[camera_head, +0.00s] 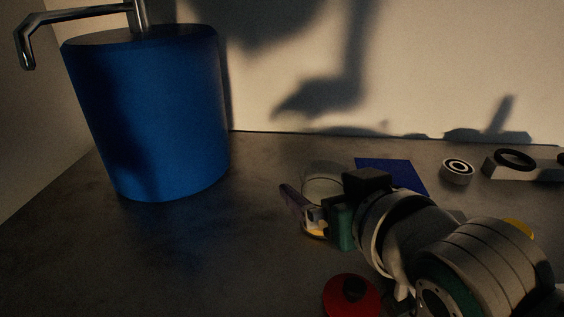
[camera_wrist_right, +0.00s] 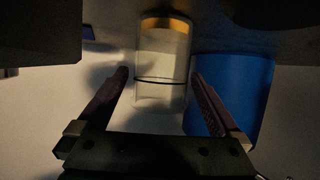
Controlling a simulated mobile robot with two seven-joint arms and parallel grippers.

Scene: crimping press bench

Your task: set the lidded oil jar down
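The lidded oil jar (camera_head: 325,184) is clear, with amber oil at its bottom, and looks upright at the bench. My right gripper (camera_head: 298,205) reaches in from the right, with a purple finger in front of the jar. In the right wrist view the jar (camera_wrist_right: 162,60) appears between the two fingertips (camera_wrist_right: 160,76), oil end up in the picture, with a dark seam across it. A narrow gap shows beside the left finger, so the gripper looks slightly open around the jar. Part of the jar is hidden by the gripper. My left gripper is out of view.
A large blue cylinder (camera_head: 150,115) with a metal spout stands at the left. A blue square (camera_head: 400,176) lies behind the gripper. A round white part (camera_head: 457,171) and a pale holder (camera_head: 520,167) stand at the right. A red round thing (camera_head: 351,297) is in front. Bench at front left is clear.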

